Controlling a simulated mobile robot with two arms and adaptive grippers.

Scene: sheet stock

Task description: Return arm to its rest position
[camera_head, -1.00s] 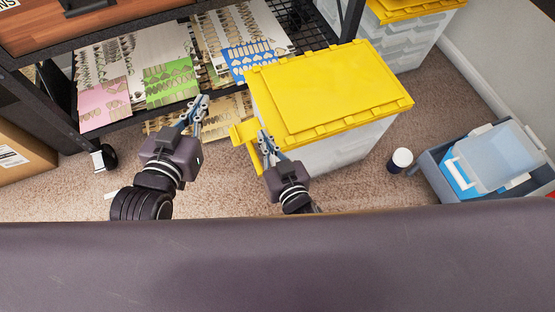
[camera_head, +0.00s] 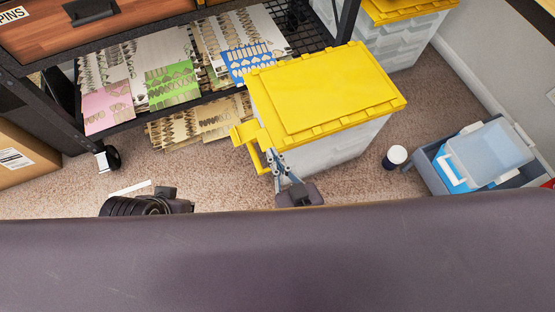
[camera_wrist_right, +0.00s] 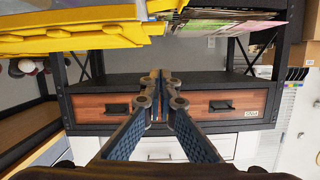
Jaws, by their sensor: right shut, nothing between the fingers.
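My right gripper (camera_head: 279,163) is in front of the near left corner of the yellow-lidded bin (camera_head: 325,95) in the head view. It is shut and empty. In the right wrist view its two fingers (camera_wrist_right: 157,78) meet at the tips with nothing between them. My left arm shows only as a dark wrist part (camera_head: 150,205) at the lower left of the head view. The left fingers are out of sight, hidden behind my own body edge or out of frame.
A black shelf (camera_head: 200,98) with sheets, including pink, green and blue ones, stands at the back left. A cardboard box (camera_head: 25,160) is at far left. A white-capped jar (camera_head: 396,156) and a blue and grey container (camera_head: 470,165) are at right. Carpet (camera_head: 230,180) is clear between.

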